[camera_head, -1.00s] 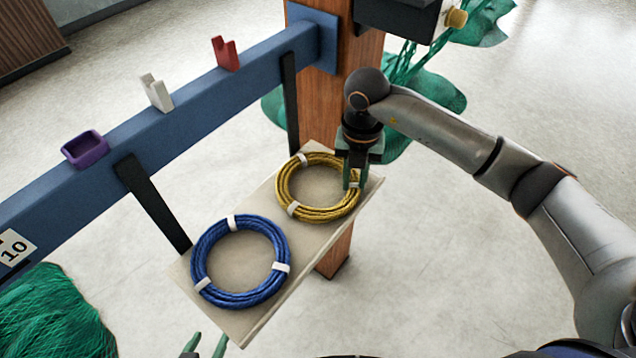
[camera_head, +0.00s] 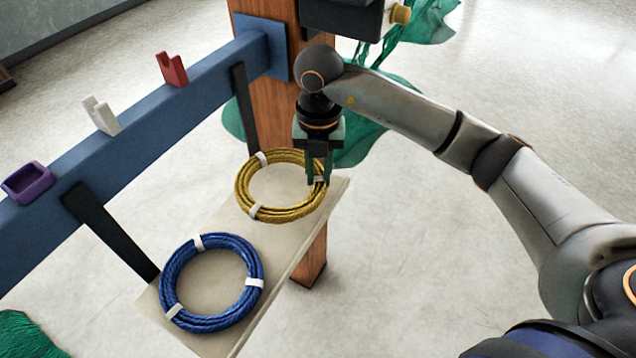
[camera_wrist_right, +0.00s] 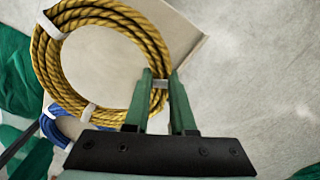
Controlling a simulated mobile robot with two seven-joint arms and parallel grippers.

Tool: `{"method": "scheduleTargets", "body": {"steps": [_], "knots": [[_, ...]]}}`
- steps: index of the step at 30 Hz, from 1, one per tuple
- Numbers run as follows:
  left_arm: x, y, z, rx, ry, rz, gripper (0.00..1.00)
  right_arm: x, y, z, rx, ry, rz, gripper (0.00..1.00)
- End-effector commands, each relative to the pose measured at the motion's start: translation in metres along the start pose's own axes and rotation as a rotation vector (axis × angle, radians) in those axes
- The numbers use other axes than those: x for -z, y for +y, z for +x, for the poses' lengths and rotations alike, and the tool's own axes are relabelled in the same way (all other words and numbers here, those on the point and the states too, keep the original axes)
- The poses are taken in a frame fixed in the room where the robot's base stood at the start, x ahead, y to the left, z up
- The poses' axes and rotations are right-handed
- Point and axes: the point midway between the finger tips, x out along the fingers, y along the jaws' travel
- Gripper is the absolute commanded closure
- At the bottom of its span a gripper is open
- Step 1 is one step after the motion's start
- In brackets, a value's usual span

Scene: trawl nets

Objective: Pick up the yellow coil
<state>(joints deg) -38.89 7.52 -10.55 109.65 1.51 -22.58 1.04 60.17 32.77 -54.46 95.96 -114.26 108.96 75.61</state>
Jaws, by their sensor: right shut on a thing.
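The yellow coil (camera_head: 258,209) is a ring of golden rope with white ties, above the far end of the beige shelf board (camera_head: 217,222). My right gripper (camera_head: 318,182) is shut on the coil's right side at a white tie. The coil appears raised slightly off the board, with its left side past the board's edge. In the right wrist view, the coil (camera_wrist_right: 48,62) runs between the two green fingers (camera_wrist_right: 161,80) at the tie. My left gripper is out of view.
A blue coil (camera_head: 170,272) lies on the near end of the board. A blue beam (camera_head: 135,125) carries a purple tray (camera_head: 27,184), a white hook (camera_head: 101,115) and a red hook (camera_head: 172,70). A wooden post (camera_head: 268,105) stands behind. Open floor lies to the right.

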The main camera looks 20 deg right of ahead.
Motion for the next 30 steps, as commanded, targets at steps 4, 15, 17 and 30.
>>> {"method": "scheduleTargets", "body": {"steps": [4, 15, 17, 30], "knots": [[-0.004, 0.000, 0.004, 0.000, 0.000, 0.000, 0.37, 0.028, 0.010, -0.033, -0.005, -0.005, -0.012, 1.00], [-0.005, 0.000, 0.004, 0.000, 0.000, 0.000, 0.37, 0.105, 0.031, -0.080, -0.001, -0.002, -0.010, 1.00], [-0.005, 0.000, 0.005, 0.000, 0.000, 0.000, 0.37, 0.113, 0.034, -0.083, -0.001, -0.002, -0.009, 1.00], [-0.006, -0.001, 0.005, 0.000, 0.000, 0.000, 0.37, 0.128, 0.037, -0.090, 0.000, 0.002, -0.004, 1.00]]}}
